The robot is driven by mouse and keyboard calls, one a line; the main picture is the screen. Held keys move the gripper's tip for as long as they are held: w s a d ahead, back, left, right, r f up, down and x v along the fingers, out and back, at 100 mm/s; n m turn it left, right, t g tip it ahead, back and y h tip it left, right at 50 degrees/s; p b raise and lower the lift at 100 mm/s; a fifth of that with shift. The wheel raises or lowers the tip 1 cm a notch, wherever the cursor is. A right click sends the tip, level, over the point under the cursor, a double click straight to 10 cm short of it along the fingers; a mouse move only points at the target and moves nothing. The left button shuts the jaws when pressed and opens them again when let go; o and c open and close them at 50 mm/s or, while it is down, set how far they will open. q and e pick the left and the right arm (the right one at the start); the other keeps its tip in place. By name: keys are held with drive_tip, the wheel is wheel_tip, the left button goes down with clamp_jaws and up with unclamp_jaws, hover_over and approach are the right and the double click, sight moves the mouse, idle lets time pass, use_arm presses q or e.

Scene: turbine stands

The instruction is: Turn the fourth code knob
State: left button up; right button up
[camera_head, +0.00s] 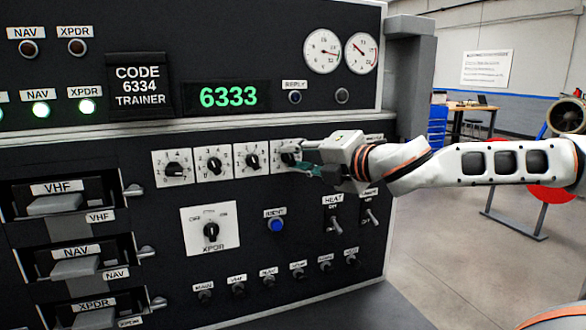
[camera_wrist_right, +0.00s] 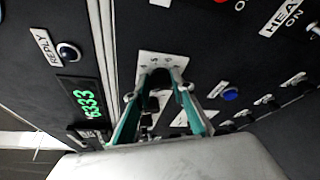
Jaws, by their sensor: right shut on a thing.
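The fourth code knob (camera_head: 287,158) is a black knob on a white dial plate, rightmost in the row of code knobs on the dark panel. My right gripper (camera_head: 297,164) reaches it from the right and is shut on it. In the right wrist view the teal fingers lie on both sides of the black knob (camera_wrist_right: 157,82), and part of its plate is hidden. The first (camera_head: 174,169), second (camera_head: 214,165) and third (camera_head: 252,161) code knobs stand to its left. The green display (camera_head: 228,96) reads 6333. The placard (camera_head: 138,86) reads CODE 6334 TRAINER. My left gripper is out of view.
Below the row are the XPDR selector knob (camera_head: 211,231), a blue button (camera_head: 277,225) and the HEAT toggle switch (camera_head: 334,220). A ledge (camera_head: 200,127) juts out above the knobs. Open floor lies to the right of the panel.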

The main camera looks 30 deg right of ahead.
drive_tip(key=m+b, duration=0.1)
drive_tip(key=f+m+t+b, duration=0.1)
drive_tip(key=m+b, duration=0.1)
drive_tip(key=shift+w+f+y, duration=0.15)
drive_tip(key=shift+y, duration=0.25)
drive_tip(key=shift+m+t+b, duration=0.3)
drive_tip(key=shift+m+b, duration=0.15)
drive_tip(key=shift+m, duration=0.05)
drive_tip(key=shift+f+m+t+b, duration=0.1)
drive_tip(key=shift+m+t+b, duration=0.2)
drive_tip(key=shift+m+b, duration=1)
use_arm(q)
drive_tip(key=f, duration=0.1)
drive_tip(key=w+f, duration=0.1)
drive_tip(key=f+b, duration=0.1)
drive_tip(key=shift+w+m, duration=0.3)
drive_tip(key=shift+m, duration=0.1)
use_arm(e)
drive_tip(key=shift+r+m+t, duration=0.2)
drive_tip(key=shift+m+t, duration=0.3)
drive_tip(key=shift+m, duration=0.2)
